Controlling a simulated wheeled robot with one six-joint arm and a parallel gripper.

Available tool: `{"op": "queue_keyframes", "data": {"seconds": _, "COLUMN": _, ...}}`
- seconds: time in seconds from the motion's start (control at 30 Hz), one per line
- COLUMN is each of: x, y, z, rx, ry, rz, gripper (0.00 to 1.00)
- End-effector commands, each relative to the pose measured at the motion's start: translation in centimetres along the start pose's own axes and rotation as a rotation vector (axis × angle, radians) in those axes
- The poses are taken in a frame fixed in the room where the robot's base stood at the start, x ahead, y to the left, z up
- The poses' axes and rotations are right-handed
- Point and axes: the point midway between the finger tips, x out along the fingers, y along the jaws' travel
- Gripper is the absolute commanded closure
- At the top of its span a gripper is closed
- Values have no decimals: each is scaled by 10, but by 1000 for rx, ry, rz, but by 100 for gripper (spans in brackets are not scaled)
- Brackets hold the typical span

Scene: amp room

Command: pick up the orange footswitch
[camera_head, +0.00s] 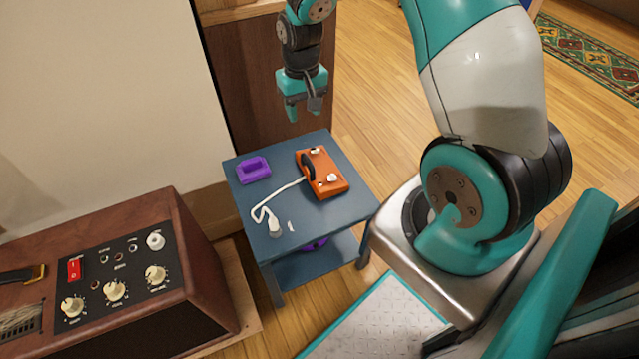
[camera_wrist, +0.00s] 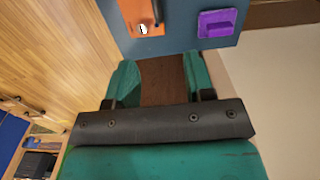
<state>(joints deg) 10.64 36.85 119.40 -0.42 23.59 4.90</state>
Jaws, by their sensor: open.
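The orange footswitch (camera_head: 328,181) lies on a small blue table (camera_head: 348,207). It is a box with white knobs and a black round part on its left side, and a white cable runs from it to the left. My gripper (camera_head: 303,112) hangs above the table's far edge, behind the footswitch and apart from it, fingers pointing down. In the wrist view my gripper (camera_wrist: 158,78) shows two teal fingers spread apart with nothing between them. Part of the footswitch (camera_wrist: 138,14) shows at the top of that view, cut off by the frame edge.
A purple tray-like object (camera_head: 253,169) sits left of the footswitch and also shows in the wrist view (camera_wrist: 217,22). A white cable end (camera_head: 274,228) lies near the table's front. A brown amplifier (camera_head: 115,285) stands at front left. A wooden panel (camera_head: 262,85) rises behind the table.

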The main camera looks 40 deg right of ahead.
Motion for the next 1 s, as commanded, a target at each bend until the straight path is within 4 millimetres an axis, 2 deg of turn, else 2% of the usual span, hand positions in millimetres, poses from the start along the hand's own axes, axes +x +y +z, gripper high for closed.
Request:
{"op": "queue_keyframes", "data": {"seconds": 0.03, "x": 13, "y": 4, "z": -2, "rx": 10, "ry": -2, "rz": 5, "gripper": 52}}
{"op": "queue_keyframes", "data": {"seconds": 0.17, "x": 35, "y": 6, "z": -2, "rx": 15, "ry": -5, "rz": 9, "gripper": 52}}
{"op": "queue_keyframes", "data": {"seconds": 0.5, "x": 110, "y": 6, "z": -1, "rx": 12, "ry": -5, "rz": 8, "gripper": 52}}
{"op": "queue_keyframes", "data": {"seconds": 0.6, "x": 122, "y": 6, "z": -1, "rx": 12, "ry": -5, "rz": 7, "gripper": 52}}
{"op": "queue_keyframes", "data": {"seconds": 0.87, "x": 137, "y": 6, "z": -1, "rx": 12, "ry": -3, "rz": 7, "gripper": 52}}
{"op": "queue_keyframes", "data": {"seconds": 1.0, "x": 159, "y": 6, "z": 0, "rx": 12, "ry": -5, "rz": 7, "gripper": 52}}
